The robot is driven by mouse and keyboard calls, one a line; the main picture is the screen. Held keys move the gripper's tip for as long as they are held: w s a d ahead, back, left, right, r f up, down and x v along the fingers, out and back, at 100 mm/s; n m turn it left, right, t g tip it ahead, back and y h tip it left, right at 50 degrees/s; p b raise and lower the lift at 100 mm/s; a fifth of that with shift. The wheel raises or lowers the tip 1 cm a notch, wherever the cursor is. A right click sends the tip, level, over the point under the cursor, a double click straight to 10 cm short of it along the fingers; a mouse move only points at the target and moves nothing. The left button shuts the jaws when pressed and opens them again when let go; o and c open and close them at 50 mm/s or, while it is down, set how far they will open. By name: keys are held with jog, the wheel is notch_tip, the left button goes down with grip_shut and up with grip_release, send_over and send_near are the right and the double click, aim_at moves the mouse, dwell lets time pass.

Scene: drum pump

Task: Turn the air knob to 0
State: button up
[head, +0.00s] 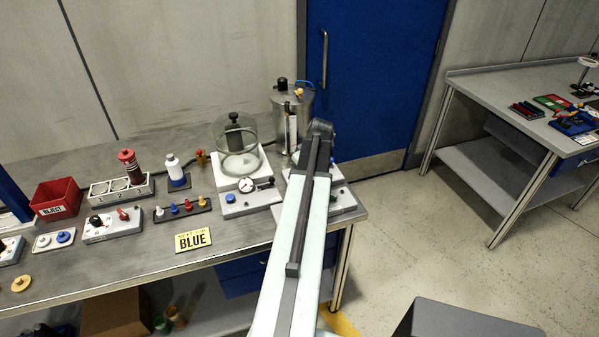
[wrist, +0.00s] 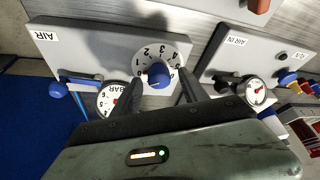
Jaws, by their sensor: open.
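The air knob (wrist: 157,74) is a blue knob on a white numbered dial (wrist: 150,54), set in a light grey panel labelled AIR (wrist: 90,40). A small pale mark shows on the knob; I cannot tell surely which number it points at. In the wrist view my gripper (wrist: 160,80) is open, with one dark finger on each side of the knob. I cannot tell whether the fingers touch it. In the head view my arm hides the gripper and the knob; part of the panel (head: 345,202) shows beside the arm.
A BAR gauge (wrist: 108,98) and a blue valve handle (wrist: 58,90) sit left of the knob. The AIR IN panel (wrist: 225,62) with another gauge (wrist: 256,91) is to the right. In the head view a glass bell jar (head: 237,140) and a metal drum (head: 290,110) stand behind.

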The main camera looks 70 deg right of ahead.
jog(key=p+v, duration=0.7)
jog(key=shift+r, duration=0.3)
jog(key=shift+s+a, duration=0.1)
jog(key=w+a+f+n+g+y, duration=0.1)
jog(key=w+a+n+y, duration=0.15)
jog(key=w+a, duration=2.45)
jog(key=w+a+n+g, duration=0.1)
jog(key=w+a, duration=0.2)
jog(key=a, duration=1.6)
jog(key=w+a+n+g, duration=0.2)
jog(key=w+a, duration=0.2)
jog(key=a, duration=1.5)
jog(key=shift+a+f, duration=0.35)
jog(key=shift+f, duration=0.05)
